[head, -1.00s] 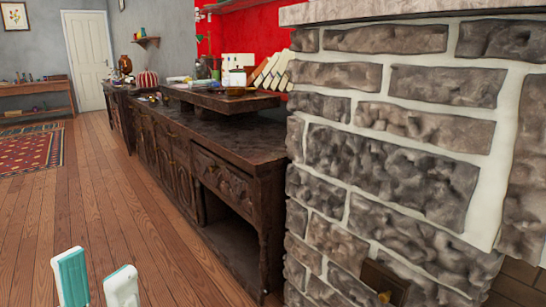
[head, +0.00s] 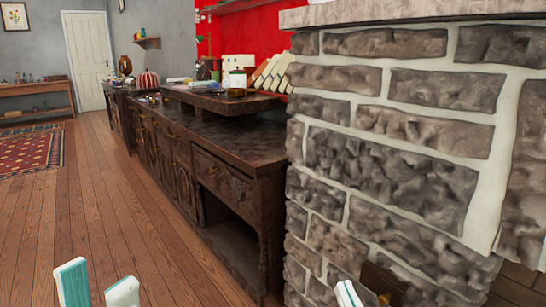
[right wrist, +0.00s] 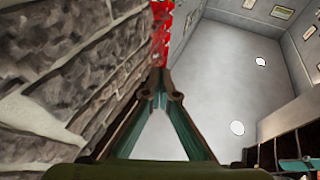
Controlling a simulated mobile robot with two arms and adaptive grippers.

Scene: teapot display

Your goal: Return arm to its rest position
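My left gripper (head: 97,285) shows at the bottom left of the head view. Its two white and teal fingertips stand apart with nothing between them. My right gripper (head: 347,293) shows only as a white tip at the bottom edge, in front of the stone chimney. In the right wrist view its two dark teal fingers lean together and meet at their tips (right wrist: 160,78). I see no held object there. The rest of both arms is out of the head view.
The stone chimney (head: 400,165) fills the right side, close to my right gripper. A dark carved sideboard (head: 240,160) with several items on top runs back along the red wall (head: 250,35). The wooden floor (head: 100,210) at left is clear, with a red rug (head: 28,152) further off.

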